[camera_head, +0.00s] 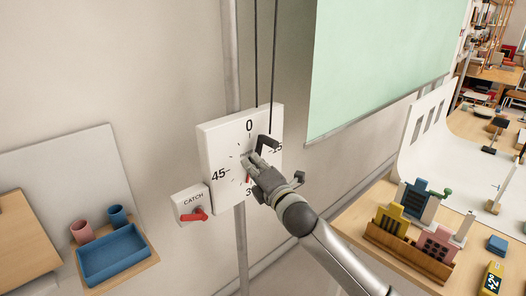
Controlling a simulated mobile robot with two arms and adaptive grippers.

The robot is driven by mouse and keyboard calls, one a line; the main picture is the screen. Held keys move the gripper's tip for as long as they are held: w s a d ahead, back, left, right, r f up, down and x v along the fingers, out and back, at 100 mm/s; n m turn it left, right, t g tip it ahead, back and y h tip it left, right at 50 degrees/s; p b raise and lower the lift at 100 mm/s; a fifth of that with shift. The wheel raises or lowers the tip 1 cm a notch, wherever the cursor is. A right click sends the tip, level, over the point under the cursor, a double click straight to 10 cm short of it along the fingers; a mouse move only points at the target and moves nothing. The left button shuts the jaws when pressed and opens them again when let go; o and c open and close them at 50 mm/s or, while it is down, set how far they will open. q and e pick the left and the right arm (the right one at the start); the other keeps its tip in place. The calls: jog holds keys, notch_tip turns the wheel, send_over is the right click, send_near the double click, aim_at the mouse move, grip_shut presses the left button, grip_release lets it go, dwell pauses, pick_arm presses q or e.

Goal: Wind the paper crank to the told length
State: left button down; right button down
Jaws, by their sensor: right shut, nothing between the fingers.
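A white dial box (210,138) hangs on the wall pole, marked 0, 15, 30 and 45. A dark crank piece (268,141) shows on its face, just right of my fingertips. A red pointer shows partly below my fingers; its reading is hard to tell. My right gripper (252,161) is shut and empty, in front of the dial's middle, covering part of it; I cannot tell whether it touches the crank. A small box marked CATCH (189,199) with a red lever (196,215) sits at the dial's lower left. Green paper (375,60) hangs at the upper right. My left gripper is out of view.
Two dark cords (256,50) run up from the dial. At left, a blue tray (117,257) and two cups stand on a board. At right, a table holds a wooden box (409,247) of coloured blocks, a yellow device (492,277) and a white curved backdrop (420,145).

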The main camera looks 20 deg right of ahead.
jog(key=d+p, duration=0.1)
jog(key=w+d+r, duration=0.1)
jog(key=d, duration=0.1)
jog(key=shift+w+d+r+p, duration=0.2)
jog(key=shift+d+p, duration=0.1)
jog(key=shift+p, duration=0.1)
jog(key=shift+a, duration=0.1)
jog(key=shift+w, duration=0.1)
